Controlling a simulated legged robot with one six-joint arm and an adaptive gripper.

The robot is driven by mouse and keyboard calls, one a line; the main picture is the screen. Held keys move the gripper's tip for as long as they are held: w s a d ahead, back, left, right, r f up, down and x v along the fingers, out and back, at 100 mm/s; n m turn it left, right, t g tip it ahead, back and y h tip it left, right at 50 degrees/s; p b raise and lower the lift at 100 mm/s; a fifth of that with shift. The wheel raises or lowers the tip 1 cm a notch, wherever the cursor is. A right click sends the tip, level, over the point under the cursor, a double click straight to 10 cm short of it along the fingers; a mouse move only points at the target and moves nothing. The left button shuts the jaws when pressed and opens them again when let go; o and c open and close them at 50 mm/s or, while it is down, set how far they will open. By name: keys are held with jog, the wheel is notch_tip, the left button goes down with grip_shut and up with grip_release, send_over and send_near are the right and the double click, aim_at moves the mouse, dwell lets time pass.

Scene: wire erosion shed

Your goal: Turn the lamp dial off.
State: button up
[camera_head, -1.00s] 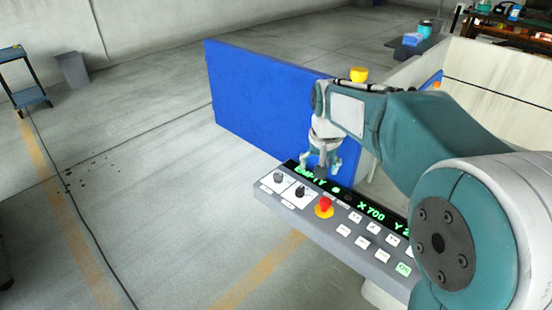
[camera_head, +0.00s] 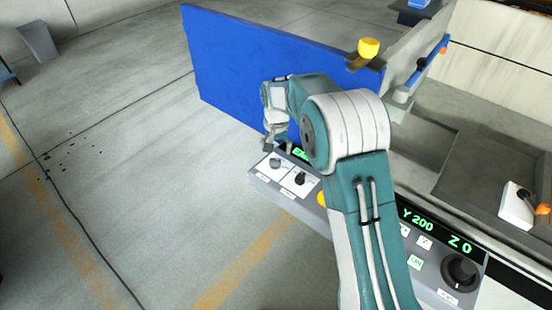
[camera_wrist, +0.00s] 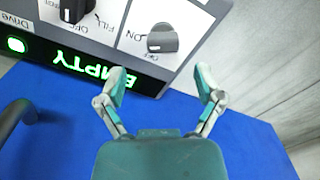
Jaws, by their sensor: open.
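The second dial (camera_head: 300,179), with FILL and OFF marks, shows at the top left of the wrist view (camera_wrist: 74,9). My gripper (camera_head: 272,141) hangs beside the panel's back left edge. In the wrist view my gripper (camera_wrist: 163,82) is open and empty, its fingers apart, just short of the outermost dial.
A blue panel (camera_head: 235,65) stands behind my gripper. A green display (camera_wrist: 92,67) reads EMPTY. A yellow button base (camera_head: 321,199) is partly hidden by my arm. A large black dial (camera_head: 460,271) sits at the panel's right end. Open floor lies left.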

aim_at(275, 160)
jog(key=f, duration=0.4)
jog(key=shift+a+f, duration=0.15)
jog(key=shift+a, duration=0.25)
jog(key=shift+f, duration=0.25)
jog(key=shift+d+f, duration=0.15)
jog(key=shift+d, duration=0.15)
jog(key=shift+c, duration=0.3)
jog(key=c, duration=1.1)
